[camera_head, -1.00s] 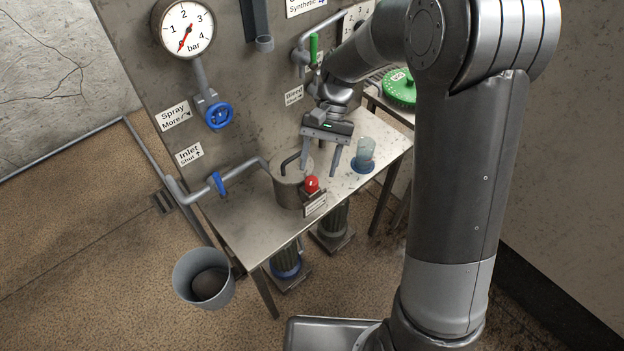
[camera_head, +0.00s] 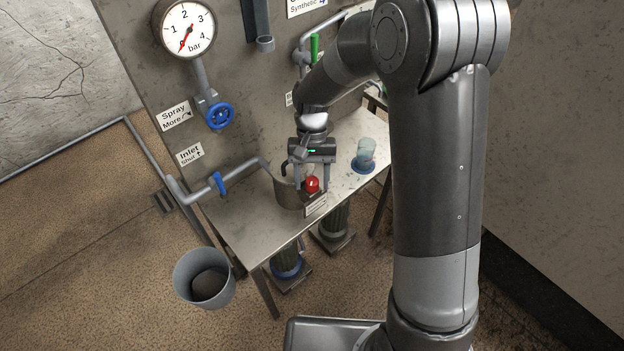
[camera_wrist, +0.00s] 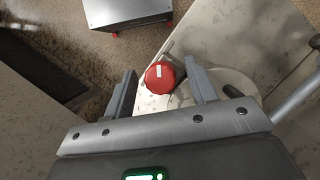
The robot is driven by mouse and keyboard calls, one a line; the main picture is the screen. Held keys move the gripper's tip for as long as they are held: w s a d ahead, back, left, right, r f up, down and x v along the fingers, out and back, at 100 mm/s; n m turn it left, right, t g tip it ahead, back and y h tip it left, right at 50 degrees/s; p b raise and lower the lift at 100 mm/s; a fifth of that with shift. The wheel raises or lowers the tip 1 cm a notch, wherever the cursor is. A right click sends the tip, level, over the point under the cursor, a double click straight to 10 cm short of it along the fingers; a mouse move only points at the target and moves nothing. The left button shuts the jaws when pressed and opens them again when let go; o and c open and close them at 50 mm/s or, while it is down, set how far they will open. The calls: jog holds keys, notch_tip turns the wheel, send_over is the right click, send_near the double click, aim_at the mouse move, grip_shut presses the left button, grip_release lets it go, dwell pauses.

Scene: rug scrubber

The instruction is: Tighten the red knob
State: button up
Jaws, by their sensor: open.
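The red knob (camera_head: 312,184) sits on the front of a grey metal pot (camera_head: 288,192) on the table. In the wrist view the knob (camera_wrist: 160,77) is a round red cap with a small white mark. It shows between the fingertips of my gripper (camera_wrist: 163,88), closer to the right finger. My gripper (camera_head: 311,178) is open and points down over the pot, its fingers on either side of the knob in the head view. I cannot tell whether a finger touches the knob. Part of the pot is hidden behind my gripper.
The metal table (camera_head: 245,225) also bears a clear jar on a blue base (camera_head: 365,155). A pipe with a blue valve handle (camera_head: 218,183) runs to the pot. A gauge (camera_head: 184,30) and a blue wheel (camera_head: 219,115) are on the panel. A grey bucket (camera_head: 203,278) stands on the floor.

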jog(key=shift+s+f, duration=0.1)
jog(key=shift+f, duration=0.15)
jog(key=shift+c, duration=0.5)
jog(key=c, duration=0.9)
jog(key=shift+n+h, duration=0.3)
jog(key=shift+n, duration=0.4)
jog(key=shift+o, duration=0.2)
jog(key=o, duration=1)
jog(key=shift+c, duration=0.2)
jog(key=d+v, duration=0.1)
jog(key=v, duration=0.9)
jog(key=shift+a+r, duration=0.4)
jog(key=shift+a, duration=0.1)
